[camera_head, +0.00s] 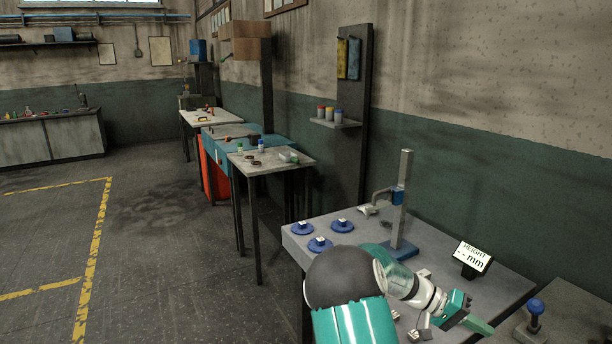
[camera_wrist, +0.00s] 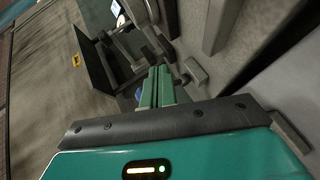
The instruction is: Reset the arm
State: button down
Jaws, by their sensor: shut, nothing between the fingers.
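My gripper (camera_head: 482,326) is at the lower right of the head view, at the end of my green and white arm, above the near part of the grey table (camera_head: 316,258). Its green fingers also show in the wrist view (camera_wrist: 157,80), closed together with nothing between them. The arm is bent, and it hides part of the tabletop. Small grey metal pieces lie close to the arm and are partly covered by it.
Several blue round bases (camera_head: 320,244) sit at the table's left. A height gauge (camera_head: 402,205) with a blue foot stands behind my arm. A "HEIGHT -- mm" display (camera_head: 472,260) stands at the right. A blue-knobbed post (camera_head: 535,315) is at lower right. Open floor lies left.

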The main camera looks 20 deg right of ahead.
jog(key=w+a+r+n+t+y, duration=0.1)
jog(key=a+r+n+t+y, duration=0.3)
jog(key=a, duration=0.7)
jog(key=a+r+n+t+y, duration=0.15)
jog(key=a+t, duration=0.35)
jog(key=a, duration=0.7)
jog(key=s+a+r+n+t+y, duration=0.2)
jog(key=s+a+r+n+t, duration=0.1)
jog(key=a, duration=0.7)
jog(key=s+a+r+n+t+y, duration=0.2)
jog(key=s+a+r+n+t, duration=0.1)
jog(key=a, duration=0.6)
notch_tip(320, 180, up, 2)
jog(key=shift+s+a+r+t, duration=0.1)
jog(key=shift+s+a+t, duration=0.35)
jog(key=shift+s, duration=0.35)
jog(key=shift+d, duration=0.3)
